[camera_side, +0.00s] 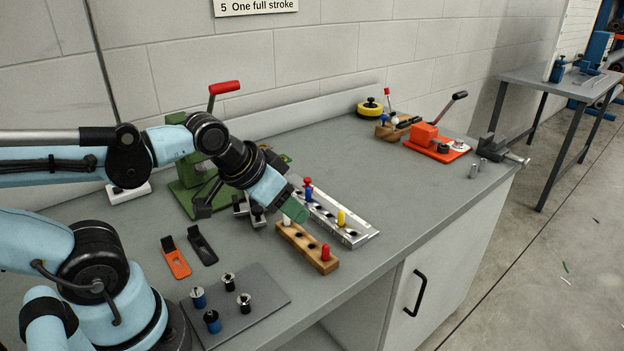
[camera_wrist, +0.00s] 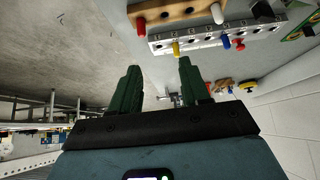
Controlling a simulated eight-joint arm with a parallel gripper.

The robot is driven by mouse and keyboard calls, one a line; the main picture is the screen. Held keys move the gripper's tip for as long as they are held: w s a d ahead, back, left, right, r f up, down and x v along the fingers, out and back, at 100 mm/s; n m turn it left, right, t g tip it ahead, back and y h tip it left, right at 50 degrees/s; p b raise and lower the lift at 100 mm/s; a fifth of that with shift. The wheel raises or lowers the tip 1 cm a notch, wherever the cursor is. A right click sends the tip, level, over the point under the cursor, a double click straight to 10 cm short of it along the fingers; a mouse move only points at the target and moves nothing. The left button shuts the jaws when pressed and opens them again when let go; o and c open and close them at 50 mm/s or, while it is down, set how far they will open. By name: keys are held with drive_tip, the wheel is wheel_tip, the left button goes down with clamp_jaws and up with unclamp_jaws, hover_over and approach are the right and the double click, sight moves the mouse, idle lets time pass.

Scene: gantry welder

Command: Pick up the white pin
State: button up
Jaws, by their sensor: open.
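The white pin (camera_side: 287,219) stands at the far end of a wooden block (camera_side: 311,249), partly hidden behind my gripper in the side view. In the wrist view the white pin (camera_wrist: 217,13) is at the top, to the right of and beyond my fingertips. My gripper (camera_side: 297,208) is angled down close to the pin in the side view; I cannot tell there whether it touches. In the wrist view the green fingers of my gripper (camera_wrist: 160,67) are apart with nothing between them.
A red pin (camera_side: 325,252) stands at the block's near end. Behind it a metal rail (camera_side: 357,236) holds a yellow pin (camera_side: 341,217), a blue pin (camera_side: 308,195) and a red one. A green press (camera_side: 190,180) stands left. Grey bench surface (camera_side: 400,190) is clear to the right.

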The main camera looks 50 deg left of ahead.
drive_tip(key=n+g, duration=0.3)
drive_tip(key=g, duration=0.4)
hover_over(287, 221)
drive_tip(key=shift+w+a+f, duration=0.1)
drive_tip(key=shift+a+f, duration=0.1)
drive_tip(key=shift+f, duration=2.7)
drive_tip(key=shift+w+a+f, duration=0.1)
drive_tip(key=shift+a+f, duration=0.05)
drive_tip(key=shift+f, duration=2.75)
clamp_jaws()
